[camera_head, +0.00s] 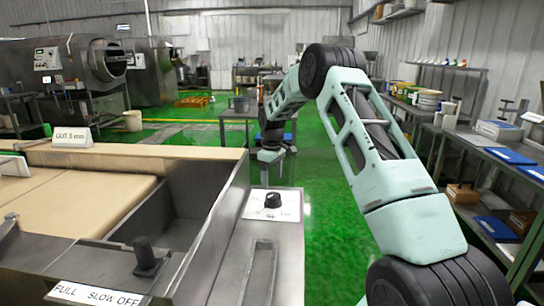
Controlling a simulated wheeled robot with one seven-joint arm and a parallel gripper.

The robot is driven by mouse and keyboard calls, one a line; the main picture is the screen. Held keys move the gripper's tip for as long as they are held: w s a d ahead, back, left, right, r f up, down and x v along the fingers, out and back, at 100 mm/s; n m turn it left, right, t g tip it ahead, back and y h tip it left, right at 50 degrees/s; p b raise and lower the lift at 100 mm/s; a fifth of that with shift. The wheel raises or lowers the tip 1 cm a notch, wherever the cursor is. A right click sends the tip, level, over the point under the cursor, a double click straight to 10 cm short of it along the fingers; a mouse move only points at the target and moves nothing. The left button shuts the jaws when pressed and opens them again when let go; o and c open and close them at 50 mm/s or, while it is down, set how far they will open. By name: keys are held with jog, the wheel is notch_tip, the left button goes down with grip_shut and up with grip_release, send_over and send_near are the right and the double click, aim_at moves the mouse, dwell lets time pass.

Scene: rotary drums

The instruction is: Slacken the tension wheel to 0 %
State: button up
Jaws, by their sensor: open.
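A black round knob (273,200) sits on a white dial plate (257,213) on the steel top of the machine in front of me. The marks on the plate are too small to read, so I cannot tell its setting or whether it is the tension wheel. My gripper (272,167) hangs at the end of my pale green arm, above and behind the knob in the picture, apart from it. It is open and appears empty; its fingertips are small and hard to make out.
A black lever (146,257) stands near a "FULL SLOW OFF" label (97,294). A "CUT 5 mm" sign (72,137) stands on the machine's back ledge, by a tan belt (75,195). Benches (490,150) line the right wall. Green floor (322,200) is open beyond the machine.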

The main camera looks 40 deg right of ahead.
aim_at(272, 194)
notch_tip(272, 194, up, 10)
jog(key=shift+f, duration=0.2)
dwell(0.5)
